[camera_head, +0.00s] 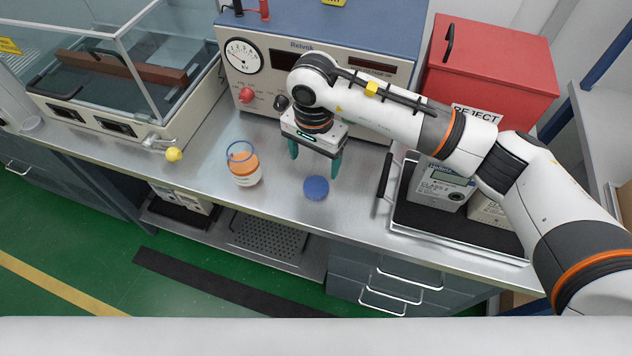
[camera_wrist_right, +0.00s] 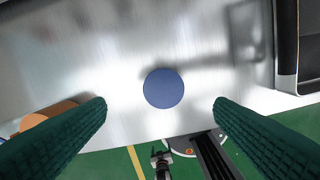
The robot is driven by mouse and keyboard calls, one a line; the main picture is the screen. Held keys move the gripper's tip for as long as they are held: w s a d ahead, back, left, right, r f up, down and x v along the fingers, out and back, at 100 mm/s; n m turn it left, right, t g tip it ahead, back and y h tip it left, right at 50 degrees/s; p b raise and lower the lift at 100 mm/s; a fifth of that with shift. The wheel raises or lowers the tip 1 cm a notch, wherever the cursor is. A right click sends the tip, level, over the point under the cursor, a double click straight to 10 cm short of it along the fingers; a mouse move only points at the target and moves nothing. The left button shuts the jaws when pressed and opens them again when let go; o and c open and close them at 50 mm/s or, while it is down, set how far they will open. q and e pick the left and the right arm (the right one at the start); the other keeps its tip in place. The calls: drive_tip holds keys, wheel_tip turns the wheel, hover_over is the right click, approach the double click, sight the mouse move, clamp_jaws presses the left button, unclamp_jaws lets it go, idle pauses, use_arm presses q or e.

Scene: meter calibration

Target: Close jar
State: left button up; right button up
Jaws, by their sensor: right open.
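An open jar (camera_head: 244,166) of clear glass with a blue rim and orange contents stands upright on the metal bench. Its blue lid (camera_head: 316,188) lies flat on the bench to the right of the jar. My right gripper (camera_head: 315,168) is open and empty above the bench, just behind the lid in the head view. In the right wrist view the lid (camera_wrist_right: 163,88) lies below and between the two green fingers, apart from both. An orange part of the jar (camera_wrist_right: 48,117) shows there beside the left finger. My left gripper is not in view.
A tester with a dial (camera_head: 242,56) stands behind the jar. A glass-covered bench unit (camera_head: 120,95) with a yellow knob is at left. A tray (camera_head: 455,238) with meters and a red reject bin (camera_head: 490,65) are at right. The bench's front edge (camera_head: 330,222) is close to the lid.

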sight(316, 185)
drive_tip(key=shift+f, duration=1.45)
drive_tip(key=shift+s+p, duration=0.1)
drive_tip(key=shift+p, duration=0.2)
drive_tip(key=shift+f, duration=0.4)
drive_tip(key=f+p, duration=0.1)
drive_tip(key=f, duration=0.2)
drive_tip(key=shift+s+d+f+p, duration=0.1)
drive_tip(key=shift+d+f+p, duration=0.1)
drive_tip(key=shift+f+p, duration=0.15)
drive_tip(key=shift+f, duration=0.35)
drive_tip(key=c, duration=1.1)
